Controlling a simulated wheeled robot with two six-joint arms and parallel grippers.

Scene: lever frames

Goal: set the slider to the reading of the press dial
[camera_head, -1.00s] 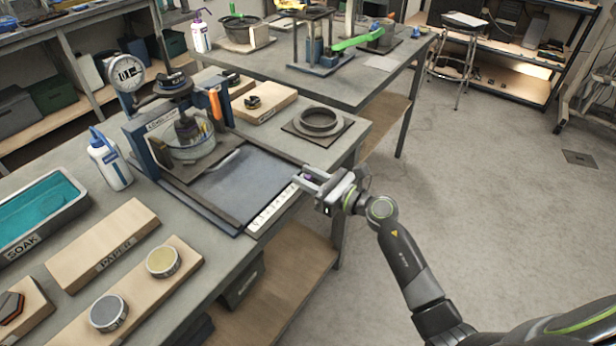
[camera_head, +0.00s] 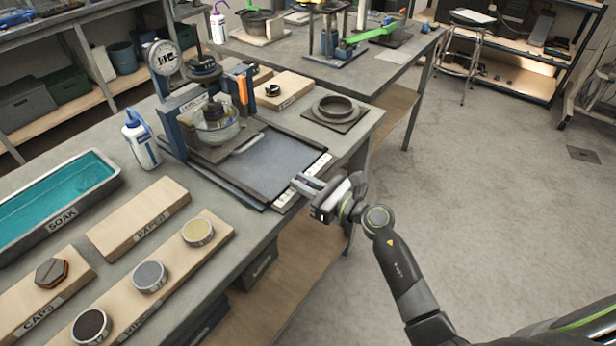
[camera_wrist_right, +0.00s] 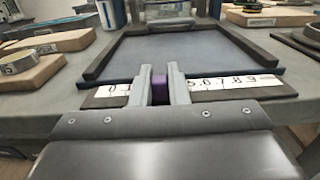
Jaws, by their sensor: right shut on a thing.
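The press dial (camera_head: 163,58) is a round white gauge on top of the blue-framed press (camera_head: 172,125) in the head view. Its reading is too small to tell. The white numbered scale strip (camera_head: 320,166) runs along the front edge of the dark tray; in the right wrist view the scale (camera_wrist_right: 235,81) shows 0 at left and 5 to 9 at right. My right gripper (camera_head: 302,183) is shut on the purple slider (camera_wrist_right: 160,87), between 0 and 5. The fingers hide the middle numbers. My left gripper is out of view.
The dark tray (camera_head: 282,155) lies behind the scale. A ring on a plate (camera_head: 336,108) sits to its right. Open floor lies right of the bench.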

